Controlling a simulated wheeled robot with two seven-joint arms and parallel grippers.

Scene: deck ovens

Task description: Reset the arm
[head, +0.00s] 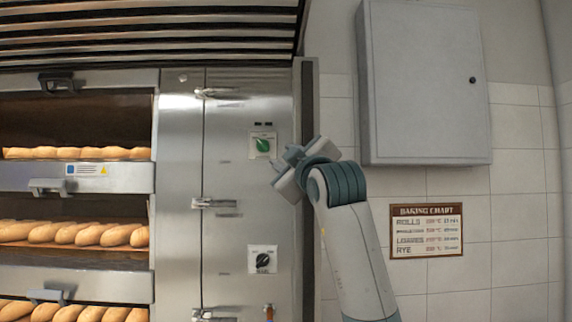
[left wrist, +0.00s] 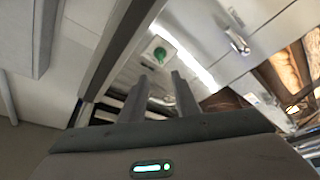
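My left arm and left gripper (head: 284,165) show in the head view, raised in front of the right edge of the steel oven panel. In the left wrist view the two dark fingers of my left gripper (left wrist: 162,92) stand apart, with nothing between them. A green rotary switch (head: 262,145) is on the oven panel just left of and above the gripper; it also shows in the left wrist view (left wrist: 160,54) beyond the fingers. I cannot tell the exact distance to the panel. My right gripper is not in view.
Oven decks with several loaves (head: 78,153) stand at the left, with protruding handles (head: 48,187). A black rotary knob (head: 262,260) is lower on the panel. A grey wall cabinet (head: 425,90) and a baking chart (head: 426,230) are on the tiled wall at right.

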